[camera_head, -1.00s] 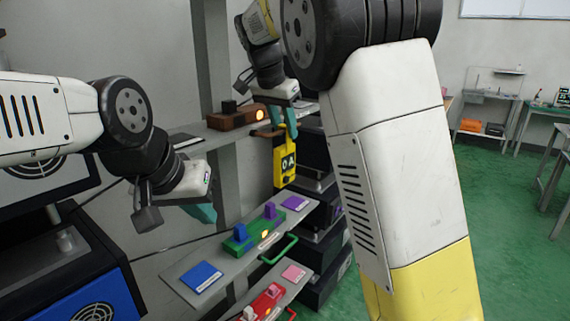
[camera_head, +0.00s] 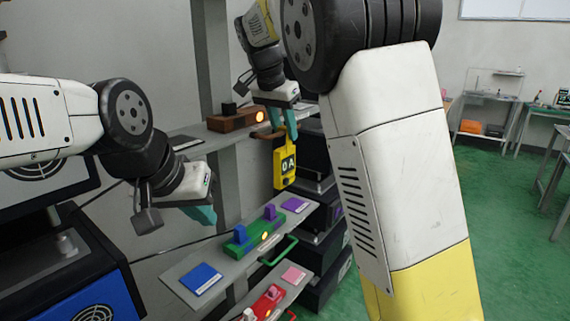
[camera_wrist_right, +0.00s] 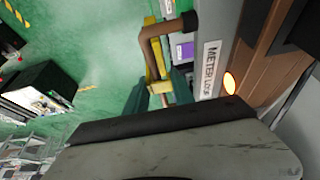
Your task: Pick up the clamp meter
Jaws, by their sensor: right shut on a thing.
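The clamp meter (camera_head: 285,166) is yellow with a dark "0A" display. It hangs upright beside a brown hook (camera_head: 262,133) below the upper shelf. In the right wrist view, the meter's yellow jaw (camera_wrist_right: 151,62) is around or against the brown hook (camera_wrist_right: 152,38); I cannot tell which. My right gripper (camera_head: 284,123) comes from above, its teal fingers shut on the meter's upper part. They also show in the right wrist view (camera_wrist_right: 160,97). My left gripper (camera_head: 202,214) is far to the left of the meter, its teal fingers partly hidden, so its opening is unclear.
A "METER LOCK" label (camera_wrist_right: 209,62) and a lit orange lamp (camera_head: 260,117) on a brown block (camera_head: 230,121) are close to the hook. Below is a grey shelf with a green lever fixture (camera_head: 255,235) and a blue plate (camera_head: 201,277). Open green floor lies right.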

